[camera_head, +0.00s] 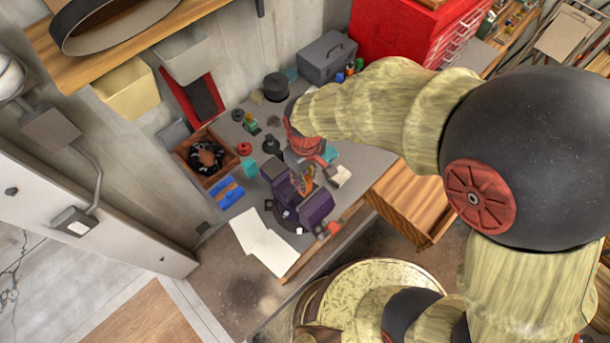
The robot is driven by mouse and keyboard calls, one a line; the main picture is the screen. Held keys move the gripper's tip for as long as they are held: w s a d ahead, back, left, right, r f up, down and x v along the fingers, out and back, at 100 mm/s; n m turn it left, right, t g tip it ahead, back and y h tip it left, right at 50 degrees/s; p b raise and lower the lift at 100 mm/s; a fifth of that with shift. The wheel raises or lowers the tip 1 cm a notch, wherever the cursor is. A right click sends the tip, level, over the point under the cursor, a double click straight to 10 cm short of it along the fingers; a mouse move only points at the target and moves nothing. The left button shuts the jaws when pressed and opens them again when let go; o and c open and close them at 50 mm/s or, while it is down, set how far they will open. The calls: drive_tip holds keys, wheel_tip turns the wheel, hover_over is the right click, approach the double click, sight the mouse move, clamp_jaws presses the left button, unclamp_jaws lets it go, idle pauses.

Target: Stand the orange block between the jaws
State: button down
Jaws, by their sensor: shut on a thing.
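A dark purple vise (317,208) stands near the front edge of the grey workbench, with its two jaw parts apart. My gripper (308,170) points down from the red wrist, just over the gap between the jaws. It is shut on a small orange piece (307,179), which seems to be the orange block. The fingers partly cover it. I cannot tell whether the block is upright or touches the vise.
White sheets (264,244) lie left of the vise. A wooden tray (207,157), blue pieces (228,193) and several small items crowd the bench (243,208). A grey toolbox (327,57) and red cabinet (405,38) stand behind.

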drive_tip(key=shift+f+b, duration=2)
drive_tip(key=shift+f, duration=0.85)
idle(0.6)
drive_tip(key=c, duration=1.5)
unclamp_jaws()
drive_tip(key=shift+o, duration=0.5)
drive_tip(key=shift+r+p, duration=2.05)
drive_tip(key=shift+r, duration=0.95)
